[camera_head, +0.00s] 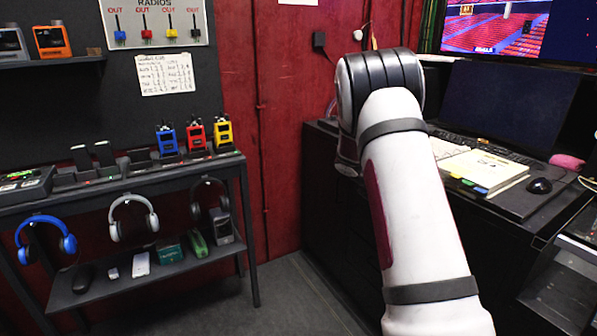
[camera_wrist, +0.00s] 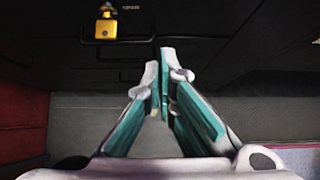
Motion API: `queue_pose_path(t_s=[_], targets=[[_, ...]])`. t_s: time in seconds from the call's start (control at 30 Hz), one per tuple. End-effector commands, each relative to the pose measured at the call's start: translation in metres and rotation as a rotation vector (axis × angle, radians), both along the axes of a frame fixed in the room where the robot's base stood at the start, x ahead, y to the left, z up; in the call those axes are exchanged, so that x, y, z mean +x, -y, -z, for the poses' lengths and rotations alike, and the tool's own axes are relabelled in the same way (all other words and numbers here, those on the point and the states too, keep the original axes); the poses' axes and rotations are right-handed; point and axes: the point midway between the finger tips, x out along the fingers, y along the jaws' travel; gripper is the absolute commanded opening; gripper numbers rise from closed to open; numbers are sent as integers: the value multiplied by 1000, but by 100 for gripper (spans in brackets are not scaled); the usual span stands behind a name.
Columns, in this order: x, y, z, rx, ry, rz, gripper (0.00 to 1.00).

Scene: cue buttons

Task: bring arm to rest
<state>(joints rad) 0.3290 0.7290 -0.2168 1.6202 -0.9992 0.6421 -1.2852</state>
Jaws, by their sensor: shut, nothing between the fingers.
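My arm, white with dark bands, rises through the right half of the head view and bends away at its elbow. My gripper is hidden behind the arm there. In the wrist view my gripper (camera_wrist: 165,52) has its teal-lined fingers together at the tips, with nothing between them. Beyond the fingertips are dark surfaces and a grey floor strip (camera_wrist: 85,115). The fingers seem to touch nothing, though the distance to the dark surfaces is hard to tell.
A desk at right holds a keyboard, an open book (camera_head: 485,170) and a mouse (camera_head: 539,185). At left, a black shelf unit (camera_head: 100,180) carries radios and headphones. Floor (camera_head: 285,300) shows between them. A yellow padlock-like object (camera_wrist: 106,27) shows in the wrist view.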

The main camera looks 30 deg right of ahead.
Motion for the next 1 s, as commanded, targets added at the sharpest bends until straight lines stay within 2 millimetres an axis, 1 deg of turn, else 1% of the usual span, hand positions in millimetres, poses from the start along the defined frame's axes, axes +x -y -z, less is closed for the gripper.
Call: queue_pose_path(t_s=[0.17,0.27,0.33,0.47,0.5,0.57,0.6,0.67,0.7,0.77,0.8,0.87,0.9,0.97,1.0], targets=[[0,-2,-3,2,8,6,0],[-4,-13,-17,15,50,44,0],[-10,-28,-34,34,104,99,0],[-31,-69,-73,95,238,239,0],[-39,-83,-84,118,278,287,0],[-52,-104,-99,150,336,356,0],[-61,-118,-109,175,375,402,0],[-75,-139,-122,211,427,471,0],[-86,-153,-130,235,459,518,0],[-102,-175,-140,273,504,584,0],[-113,-189,-147,298,533,628,0],[-130,-211,-155,337,570,696,0],[-142,-225,-160,362,594,740,0],[-161,-245,-166,401,627,805,0],[-174,-259,-169,427,644,849,0]])
